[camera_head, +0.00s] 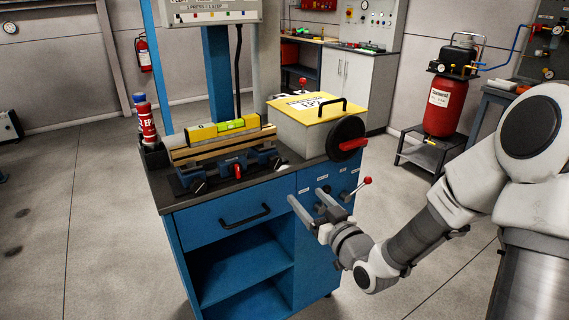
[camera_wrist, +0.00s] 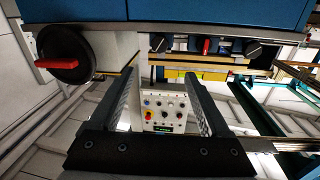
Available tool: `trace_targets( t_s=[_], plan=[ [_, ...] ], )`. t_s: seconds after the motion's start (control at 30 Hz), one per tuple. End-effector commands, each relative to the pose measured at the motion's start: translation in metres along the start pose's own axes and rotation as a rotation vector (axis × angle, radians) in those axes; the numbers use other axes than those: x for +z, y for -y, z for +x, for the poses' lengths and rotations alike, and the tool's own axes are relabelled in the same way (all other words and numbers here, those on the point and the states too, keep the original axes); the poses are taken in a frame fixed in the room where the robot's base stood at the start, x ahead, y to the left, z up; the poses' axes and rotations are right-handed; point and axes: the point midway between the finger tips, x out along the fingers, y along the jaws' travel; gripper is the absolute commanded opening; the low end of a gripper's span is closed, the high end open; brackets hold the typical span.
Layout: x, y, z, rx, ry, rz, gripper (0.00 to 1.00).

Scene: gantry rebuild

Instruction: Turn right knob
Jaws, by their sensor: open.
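A row on the front of the blue fixture on the bench has a black left knob (camera_head: 198,187), a red middle one (camera_head: 238,171) and a black right knob (camera_head: 278,162). The wrist view shows the row upside down, with a black knob at the left (camera_wrist: 158,42), the red one (camera_wrist: 207,46) and a black knob at the right (camera_wrist: 252,48). A big black dial with a red bar (camera_head: 346,138) is on the yellow-topped box; it also shows in the wrist view (camera_wrist: 68,56). My gripper (camera_head: 306,195) is open and empty, in front of the cabinet, apart from the knobs. Its fingers (camera_wrist: 160,76) show in the wrist view.
A yellow level (camera_head: 222,128) lies on wooden strips. Bottles (camera_head: 147,125) stand at the bench's left. The floor in front is clear.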

Motion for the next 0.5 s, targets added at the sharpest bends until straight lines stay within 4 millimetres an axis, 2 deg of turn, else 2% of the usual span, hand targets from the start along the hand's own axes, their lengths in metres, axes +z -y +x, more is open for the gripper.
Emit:
trace_targets(
  t_s=[0.17, 0.5],
  plan=[
    [0.001, 0.001, 0.024, -0.002, -0.002, 0.001, 0.81],
    [0.001, 0.000, 0.092, -0.001, -0.002, 0.002, 0.81]
  ],
)
